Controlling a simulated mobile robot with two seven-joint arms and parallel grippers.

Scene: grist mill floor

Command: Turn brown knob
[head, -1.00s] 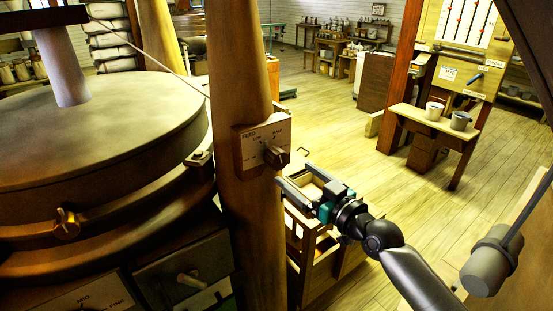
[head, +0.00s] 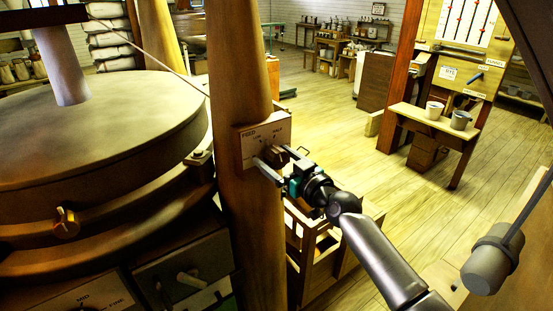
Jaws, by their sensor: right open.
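The brown knob (head: 272,153) sits on a pale plate marked FEED (head: 250,140), fixed to a thick wooden post (head: 238,70) left of centre in the head view. My right gripper (head: 276,162) is at the plate with its jaws open. One finger is at the knob's lower left and the other at its right, so the fingers look to be on either side of the knob. Whether they touch it I cannot tell. The gripper partly hides the knob's lower part. My left gripper is not in view.
A large round millstone casing (head: 100,130) fills the left, with a brass catch (head: 66,223) on its side. A dial marked MID and FINE (head: 85,300) is below. A wooden crate frame (head: 318,250) stands under my right arm. Open floor (head: 335,120) lies to the right.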

